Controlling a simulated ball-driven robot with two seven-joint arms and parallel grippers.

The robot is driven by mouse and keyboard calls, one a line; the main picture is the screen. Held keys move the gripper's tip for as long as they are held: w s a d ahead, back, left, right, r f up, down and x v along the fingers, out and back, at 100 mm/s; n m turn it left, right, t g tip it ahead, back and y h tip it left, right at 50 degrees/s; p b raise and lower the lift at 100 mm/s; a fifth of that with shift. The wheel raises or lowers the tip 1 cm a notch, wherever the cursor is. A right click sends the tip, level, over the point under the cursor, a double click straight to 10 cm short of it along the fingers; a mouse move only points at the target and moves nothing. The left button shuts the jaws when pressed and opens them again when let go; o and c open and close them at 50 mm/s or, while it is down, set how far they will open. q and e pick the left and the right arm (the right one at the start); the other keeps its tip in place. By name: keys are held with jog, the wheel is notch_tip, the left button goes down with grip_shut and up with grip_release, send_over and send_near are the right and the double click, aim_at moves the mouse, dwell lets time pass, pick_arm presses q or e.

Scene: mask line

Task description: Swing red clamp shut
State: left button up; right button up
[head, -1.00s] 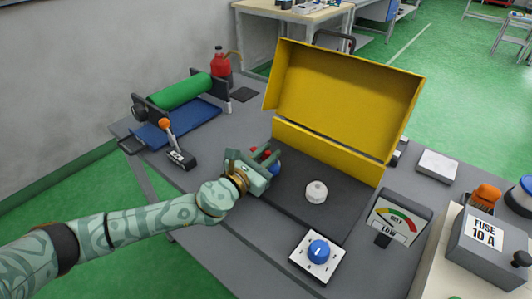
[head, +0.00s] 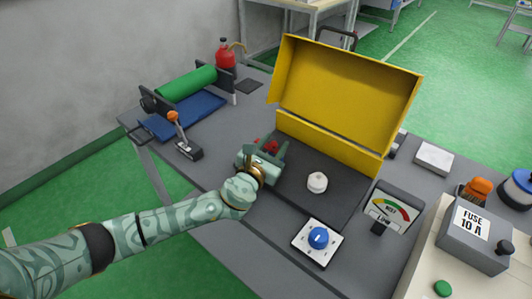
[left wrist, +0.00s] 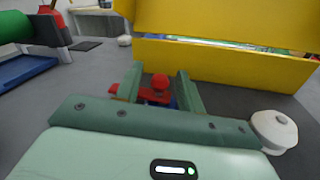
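The red clamp (head: 272,146) is at the left end of the dark plate in front of the yellow open cover. It is mostly hidden by my left gripper (head: 266,155). In the left wrist view the clamp's red knob (left wrist: 160,82) shows between and just beyond the two green fingers of the left gripper (left wrist: 160,88). The fingers are apart, with a gap on either side of the knob; I cannot tell whether either touches it. A bit of blue shows below the red. My right gripper is not in view.
The yellow cover (head: 345,95) stands open behind the plate. A white knob (head: 317,182), a blue dial (head: 318,238) and a belt gauge (head: 393,210) are to the right. A lever with an orange knob (head: 173,116) and a green roller (head: 187,80) are to the left.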

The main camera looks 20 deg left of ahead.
pick_arm(q)
jog(key=s+p, duration=0.1)
jog(key=s, duration=0.4)
jog(key=s+a+p, duration=0.1)
jog(key=s, duration=0.4)
jog(key=s+a+p, duration=0.1)
jog(key=s, duration=0.5)
jog(key=shift+a, duration=0.1)
